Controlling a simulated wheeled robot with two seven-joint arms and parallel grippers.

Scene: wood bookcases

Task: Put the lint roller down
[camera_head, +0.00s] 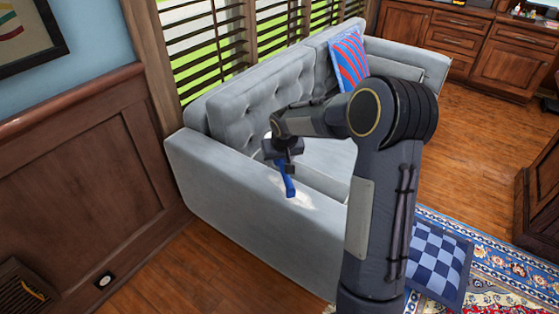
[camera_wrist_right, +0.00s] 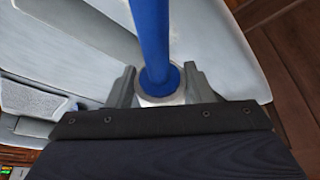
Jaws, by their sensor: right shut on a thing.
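The lint roller shows in the head view as a blue handle (camera_head: 288,184) hanging below my right gripper (camera_head: 284,160), above the near arm of the grey sofa (camera_head: 240,205). In the right wrist view, its blue handle (camera_wrist_right: 153,35) runs up from a round blue collar and a pale part between the two grey fingers of my right gripper (camera_wrist_right: 160,92). The gripper is shut on it. The sofa arm's pale fabric lies behind the handle in the wrist view. I cannot tell whether the roller touches the sofa. My left gripper is not in view.
A red and blue striped pillow (camera_head: 347,58) stands at the far end of the sofa. A checkered blue cushion (camera_head: 438,262) lies on the patterned rug (camera_head: 500,270). Wood panelling (camera_head: 90,160) and slatted blinds border the sofa. Bare wood floor is left of the sofa.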

